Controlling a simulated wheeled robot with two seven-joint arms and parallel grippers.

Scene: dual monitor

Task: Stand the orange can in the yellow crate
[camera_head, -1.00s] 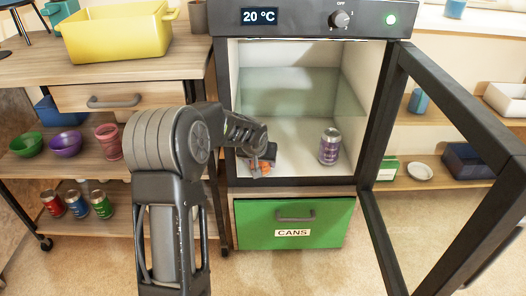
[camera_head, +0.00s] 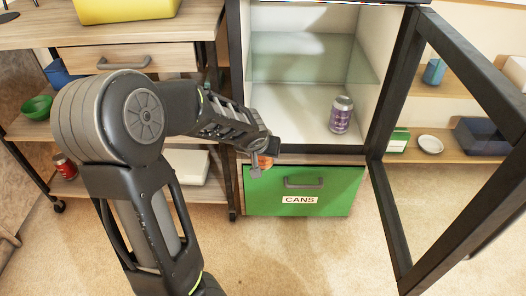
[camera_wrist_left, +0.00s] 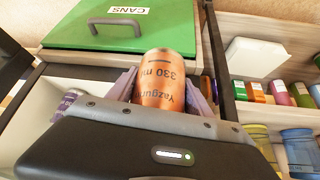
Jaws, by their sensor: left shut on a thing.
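The orange can (camera_head: 265,161) is held by my left gripper (camera_head: 261,158), in front of the cabinet's lower edge, just above the green drawer front. In the left wrist view, the orange can (camera_wrist_left: 167,80) sits between the two fingers of my left gripper (camera_wrist_left: 165,88), with "330 ml" printed on it. The yellow crate (camera_head: 120,10) stands on the wooden cart top at the upper left. Its upper part is cut off by the picture edge, and its inside is not visible. My right gripper is not in view.
The glass-fronted cabinet door (camera_head: 455,150) stands open on the right. A purple can (camera_head: 341,114) stands inside the cabinet. The green drawer (camera_head: 300,190) labelled CANS is shut. The wooden cart top (camera_head: 60,32) has bare room left of the crate.

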